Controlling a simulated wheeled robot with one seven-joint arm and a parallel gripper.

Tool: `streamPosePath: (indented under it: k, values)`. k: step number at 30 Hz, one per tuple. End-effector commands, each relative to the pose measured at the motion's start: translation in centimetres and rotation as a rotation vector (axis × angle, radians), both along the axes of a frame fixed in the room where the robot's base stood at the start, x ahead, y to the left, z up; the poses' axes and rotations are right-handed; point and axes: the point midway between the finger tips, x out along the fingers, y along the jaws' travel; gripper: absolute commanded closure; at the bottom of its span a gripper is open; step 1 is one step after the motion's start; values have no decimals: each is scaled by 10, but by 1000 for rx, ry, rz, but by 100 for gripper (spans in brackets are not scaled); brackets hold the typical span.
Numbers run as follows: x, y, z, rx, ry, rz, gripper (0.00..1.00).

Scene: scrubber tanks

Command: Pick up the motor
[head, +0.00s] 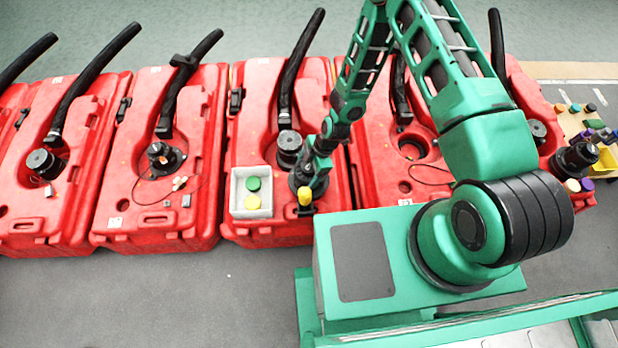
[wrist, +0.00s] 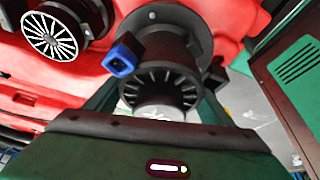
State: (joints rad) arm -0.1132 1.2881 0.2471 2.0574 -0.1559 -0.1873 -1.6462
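A black motor (wrist: 165,55) with a slotted end, a wide dark flange and a blue connector (wrist: 122,55) fills the middle of the wrist view. Its slotted end faces my gripper's palm. Dark green fingers of my gripper (wrist: 160,98) run along both sides of it; their tips are hidden, so I cannot tell whether they press on it. In the head view my gripper (head: 308,180) is low over the front of the middle red tank, beside a small tray. A second motor stands behind it on that tank (head: 289,148) and shows at the wrist view's upper left (wrist: 52,35).
The white tray (head: 236,208) holds green and yellow round caps. A yellow piece (head: 305,197) shows under my gripper. More red tanks (head: 160,160) with black hoses stand in a row on both sides. A bench with small parts (head: 590,125) is far right. The front floor is clear.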

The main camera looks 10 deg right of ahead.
Motion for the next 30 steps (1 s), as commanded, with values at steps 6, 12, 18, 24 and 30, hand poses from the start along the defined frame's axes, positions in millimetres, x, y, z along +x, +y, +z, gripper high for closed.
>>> streamPosePath:
  k: [6, 12, 18, 24, 30]
  values:
    - [1, 1, 1, 2, -1, -1, 87]
    - [1, 1, 2, 2, -1, -1, 87]
    - [2, 1, 14, 3, -3, 0, 87]
    - [2, 1, 44, 2, -5, 1, 87]
    - [2, 1, 84, 2, -5, 1, 87]
